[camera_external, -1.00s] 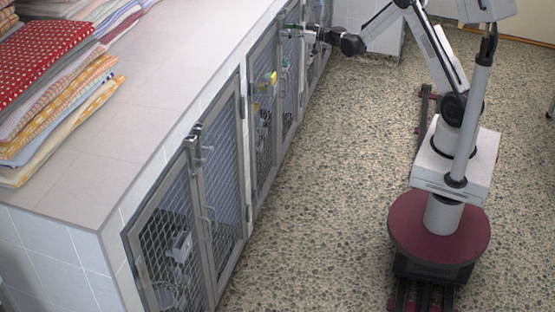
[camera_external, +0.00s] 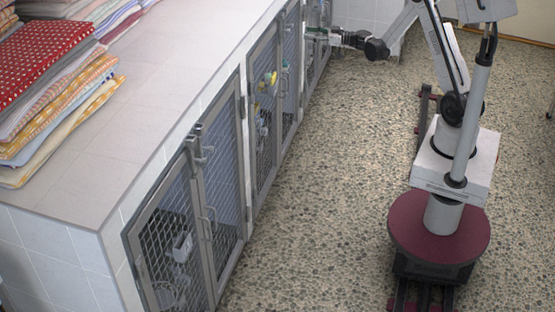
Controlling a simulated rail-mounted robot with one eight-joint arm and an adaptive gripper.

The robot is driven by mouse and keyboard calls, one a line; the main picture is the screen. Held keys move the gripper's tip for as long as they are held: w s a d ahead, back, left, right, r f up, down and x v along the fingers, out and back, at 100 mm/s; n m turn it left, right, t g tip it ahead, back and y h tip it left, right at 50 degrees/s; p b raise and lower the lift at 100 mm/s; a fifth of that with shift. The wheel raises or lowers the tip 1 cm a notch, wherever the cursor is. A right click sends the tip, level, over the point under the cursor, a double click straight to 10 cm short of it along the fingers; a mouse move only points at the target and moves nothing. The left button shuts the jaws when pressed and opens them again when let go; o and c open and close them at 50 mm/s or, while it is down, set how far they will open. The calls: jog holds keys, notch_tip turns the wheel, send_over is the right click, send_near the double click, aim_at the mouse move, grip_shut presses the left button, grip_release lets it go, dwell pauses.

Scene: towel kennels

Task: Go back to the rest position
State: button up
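My gripper (camera_external: 312,34) is at the upper middle, at the end of my outstretched arm. It points left and is close to the far kennel doors (camera_external: 318,52). It is too small in the picture to tell whether its fingers are open or shut, or whether they touch a door. I see nothing clearly held in it.
Tiled kennels with mesh doors (camera_external: 224,190) run along the left. Yellow items (camera_external: 270,80) show at a middle door. Folded towels (camera_external: 45,55) are stacked on the counter (camera_external: 130,110). The pebbled floor (camera_external: 320,200) between kennels and my rail is clear.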

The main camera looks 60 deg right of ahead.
jog(key=shift+s+d, duration=0.1)
jog(key=shift+s, duration=0.35)
jog(key=s+a+r+g+p, duration=0.2)
jog(key=s+a+r, duration=0.2)
jog(key=a, duration=0.3)
jog(key=s+a+r+g+y+p, duration=0.1)
jog(key=s+a+r+g+p, duration=0.1)
jog(key=s+a+r, duration=0.35)
jog(key=s+a+r+g+p, duration=0.2)
jog(key=a, duration=0.7)
jog(key=s+a+r+m+g+h+p, duration=0.1)
jog(key=s+a+m+g+h+p, duration=0.1)
jog(key=s, duration=1.1)
jog(key=s+a+r+m+g+h+p, duration=0.1)
jog(key=s+a+m+g+h+p, duration=0.1)
jog(key=s, duration=1.2)
jog(key=shift+a+r+g+p, duration=0.3)
jog(key=shift+a+p, duration=0.6)
jog(key=shift+p, duration=0.05)
